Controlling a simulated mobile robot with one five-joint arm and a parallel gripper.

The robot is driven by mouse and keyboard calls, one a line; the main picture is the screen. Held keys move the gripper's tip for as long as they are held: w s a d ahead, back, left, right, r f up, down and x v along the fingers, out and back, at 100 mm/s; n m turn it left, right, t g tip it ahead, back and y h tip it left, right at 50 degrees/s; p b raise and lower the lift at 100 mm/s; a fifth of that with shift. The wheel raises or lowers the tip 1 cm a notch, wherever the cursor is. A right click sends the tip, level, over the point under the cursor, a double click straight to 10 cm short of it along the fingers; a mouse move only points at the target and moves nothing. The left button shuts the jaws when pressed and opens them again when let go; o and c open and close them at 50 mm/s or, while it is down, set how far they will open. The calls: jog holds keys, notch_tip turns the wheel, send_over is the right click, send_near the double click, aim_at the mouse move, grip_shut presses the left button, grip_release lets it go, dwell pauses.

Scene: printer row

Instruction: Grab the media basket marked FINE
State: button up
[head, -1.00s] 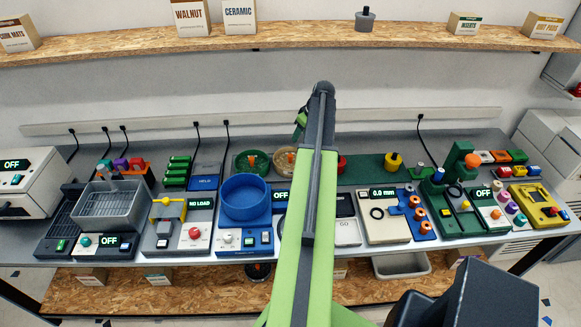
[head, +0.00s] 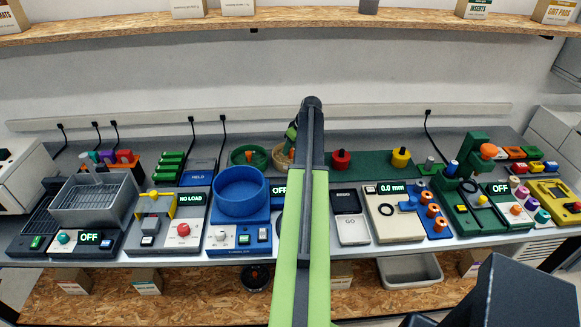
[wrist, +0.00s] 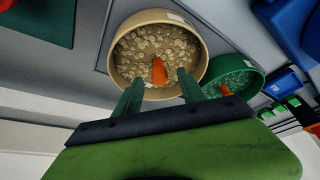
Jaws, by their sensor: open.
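A tan round basket (wrist: 128,35) with pale pebble-like media and an orange piece fills the upper middle of the wrist view. A green basket (wrist: 252,80) with similar media and an orange piece stands next to it on the right. In the head view the green basket (head: 237,153) is at the back of the bench, and the tan basket (head: 281,160) is partly hidden behind my arm. Small white labels show on both rims, but I cannot read FINE on either. My gripper (wrist: 160,88) is open and empty, its green fingers apart near the tan basket's near rim.
A blue bowl machine (head: 240,190) stands in front of the baskets. A red knob (head: 341,160) and a yellow knob (head: 400,158) stand on a green mat to the right. Blue parts (wrist: 286,82) lie beyond the green basket. A wooden shelf (head: 300,17) runs above the bench.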

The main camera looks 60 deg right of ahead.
jog(key=shift+w+f, duration=0.15)
jog(key=shift+f, duration=0.1)
grip_shut()
dwell(1.3)
